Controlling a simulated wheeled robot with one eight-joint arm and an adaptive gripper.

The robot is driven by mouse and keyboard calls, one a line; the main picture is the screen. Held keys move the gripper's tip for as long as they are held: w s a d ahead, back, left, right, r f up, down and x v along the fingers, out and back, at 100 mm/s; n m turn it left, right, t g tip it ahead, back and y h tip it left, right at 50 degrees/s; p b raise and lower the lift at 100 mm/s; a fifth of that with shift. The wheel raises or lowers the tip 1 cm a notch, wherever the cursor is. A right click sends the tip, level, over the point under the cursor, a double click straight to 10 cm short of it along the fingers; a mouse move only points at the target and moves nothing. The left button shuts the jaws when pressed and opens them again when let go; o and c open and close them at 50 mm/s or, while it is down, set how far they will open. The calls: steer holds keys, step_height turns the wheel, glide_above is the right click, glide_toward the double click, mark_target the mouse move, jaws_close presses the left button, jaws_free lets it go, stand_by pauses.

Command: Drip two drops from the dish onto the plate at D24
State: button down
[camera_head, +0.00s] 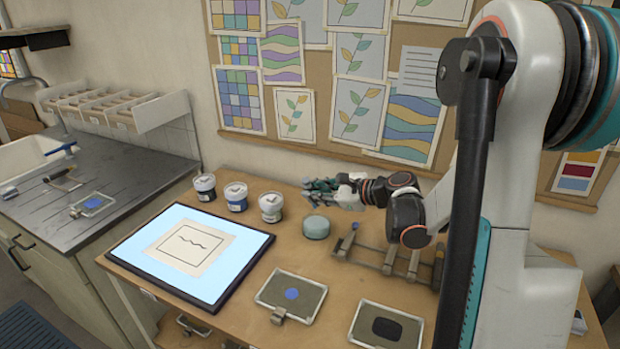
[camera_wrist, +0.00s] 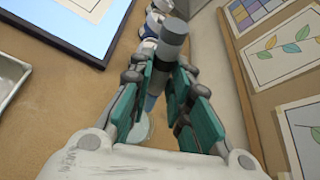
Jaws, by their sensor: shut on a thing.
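I cannot tell which is the dish, and no D24 label is readable.
A lit panel with a line drawing (camera_head: 193,248) lies at the left. Three lidded jars (camera_head: 236,197) stand behind it. A tool rack (camera_head: 385,262) stands right of the pad. A picture board (camera_head: 300,140) closes off the back.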

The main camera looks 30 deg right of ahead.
step_height(320, 180, down, 8)
steer(key=w+d+b, duration=0.1)
steer(key=b, duration=0.5)
steer(key=shift+d, duration=0.25)
steer(key=shift+r, duration=0.1)
stand_by(0.8)
step_height(320, 180, up, 8)
steer(key=s+a+p, duration=0.1)
steer(key=p, duration=0.4)
steer(key=shift+a, duration=0.2)
stand_by(0.5)
stand_by(0.4)
